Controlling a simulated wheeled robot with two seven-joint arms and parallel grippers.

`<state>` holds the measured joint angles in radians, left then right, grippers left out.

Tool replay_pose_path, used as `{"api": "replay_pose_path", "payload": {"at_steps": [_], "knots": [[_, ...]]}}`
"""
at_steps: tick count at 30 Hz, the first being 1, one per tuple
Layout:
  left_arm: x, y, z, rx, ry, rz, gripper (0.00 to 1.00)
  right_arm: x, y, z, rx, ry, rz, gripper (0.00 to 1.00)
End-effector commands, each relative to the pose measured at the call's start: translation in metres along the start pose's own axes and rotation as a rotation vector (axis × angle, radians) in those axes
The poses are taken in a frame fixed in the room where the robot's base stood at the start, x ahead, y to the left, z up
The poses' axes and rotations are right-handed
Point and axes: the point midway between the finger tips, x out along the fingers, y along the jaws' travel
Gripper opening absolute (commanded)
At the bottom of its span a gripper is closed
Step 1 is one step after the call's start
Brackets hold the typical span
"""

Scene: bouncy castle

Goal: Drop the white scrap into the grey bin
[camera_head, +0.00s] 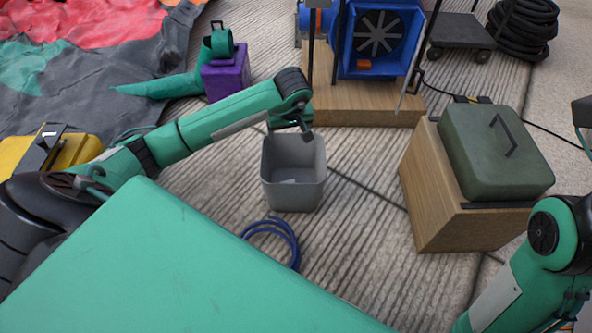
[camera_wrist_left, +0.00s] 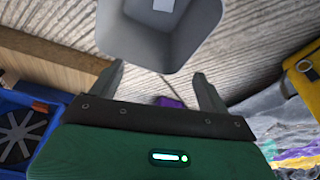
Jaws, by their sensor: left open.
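The grey bin (camera_head: 294,199) stands on the planked floor in the middle of the head view. It also shows in the left wrist view (camera_wrist_left: 116,30), with its mouth towards the camera. The white scrap (camera_wrist_left: 163,5) lies inside the bin, against its inner floor; in the head view a small pale patch of it (camera_head: 287,181) shows past the rim. My left gripper (camera_head: 306,132) is over the bin's far rim. In the wrist view its two fingers (camera_wrist_left: 160,85) are spread apart with nothing between them. My right gripper is not in view.
A wooden crate with a green case (camera_head: 495,150) stands to the right. A blue blower (camera_head: 382,42) sits on a wooden base behind the bin. A purple block (camera_head: 226,75) is at the back left. A blue cable loop (camera_head: 272,240) lies in front of the bin.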

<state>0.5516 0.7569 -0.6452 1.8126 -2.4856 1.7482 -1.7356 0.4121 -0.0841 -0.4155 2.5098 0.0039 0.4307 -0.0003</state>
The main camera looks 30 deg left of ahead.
Motion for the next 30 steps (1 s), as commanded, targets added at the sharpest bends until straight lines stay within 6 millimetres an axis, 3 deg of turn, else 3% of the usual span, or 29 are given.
{"api": "replay_pose_path", "payload": {"at_steps": [1, 3, 10, 30], "knots": [[-0.018, 0.0, -0.003, 0.001, 0.004, 0.001, 0.79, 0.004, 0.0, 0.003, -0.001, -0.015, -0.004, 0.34], [-0.033, 0.0, -0.003, 0.002, 0.003, 0.002, 0.79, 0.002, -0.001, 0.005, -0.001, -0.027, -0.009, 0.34], [-0.066, 0.0, -0.001, 0.0, 0.001, 0.001, 0.79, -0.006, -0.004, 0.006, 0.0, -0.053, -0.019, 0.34], [-0.073, 0.001, 0.004, -0.001, -0.011, 0.005, 0.79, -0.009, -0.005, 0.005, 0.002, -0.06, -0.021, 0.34]]}}
